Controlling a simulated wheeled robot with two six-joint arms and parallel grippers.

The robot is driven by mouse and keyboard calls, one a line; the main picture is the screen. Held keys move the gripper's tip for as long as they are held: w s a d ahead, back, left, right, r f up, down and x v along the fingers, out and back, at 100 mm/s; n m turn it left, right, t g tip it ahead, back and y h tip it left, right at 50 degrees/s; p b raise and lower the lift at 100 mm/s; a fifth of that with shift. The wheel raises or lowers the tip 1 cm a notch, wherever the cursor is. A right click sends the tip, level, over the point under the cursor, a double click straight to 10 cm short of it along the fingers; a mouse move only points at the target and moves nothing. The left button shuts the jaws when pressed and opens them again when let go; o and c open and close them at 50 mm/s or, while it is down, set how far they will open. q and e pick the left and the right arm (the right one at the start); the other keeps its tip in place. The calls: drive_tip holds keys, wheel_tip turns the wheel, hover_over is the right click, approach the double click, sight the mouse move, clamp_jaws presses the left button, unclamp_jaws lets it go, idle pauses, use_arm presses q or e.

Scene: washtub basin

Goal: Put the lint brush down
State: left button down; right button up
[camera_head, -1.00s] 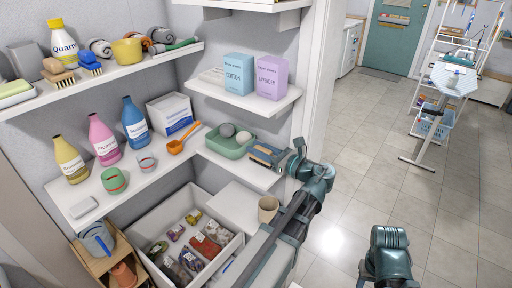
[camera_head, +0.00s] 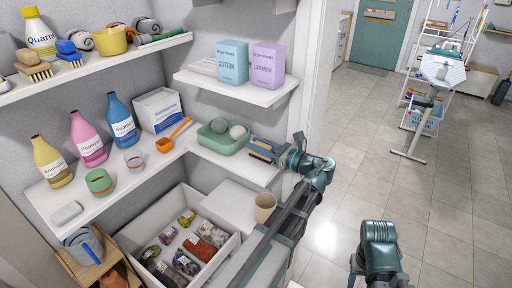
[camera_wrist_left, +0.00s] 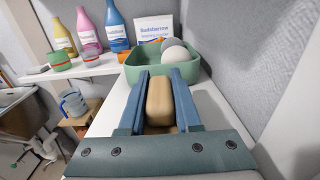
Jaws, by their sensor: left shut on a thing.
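The lint brush shows as a tan, rounded block (camera_wrist_left: 160,102) between the two blue fingers in the left wrist view. In the head view its tan part (camera_head: 261,152) shows at the fingers of my left gripper (camera_head: 264,147). My left gripper is shut on it, over the right end of the white middle shelf (camera_head: 232,166), just right of the green tray (camera_head: 225,144). The fingers hide part of the brush. I cannot tell whether it touches the shelf. My right gripper's fingers are not seen.
The green tray holds two balls, one grey and one pale. An upper shelf (camera_head: 262,92) with two dryer sheet boxes hangs above. A beige cup (camera_head: 265,207) and a white bin (camera_head: 167,219) of packets stand below. Bottles and an orange scoop (camera_head: 172,137) are further left.

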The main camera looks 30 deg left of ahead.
use_arm(q)
drive_tip(key=shift+f, duration=0.15)
drive_tip(key=c, duration=0.6)
unclamp_jaws()
drive_tip(key=shift+r, duration=0.3)
drive_tip(key=s+d, duration=0.1)
drive_tip(key=d, duration=1.1)
drive_tip(key=shift+f, duration=0.15)
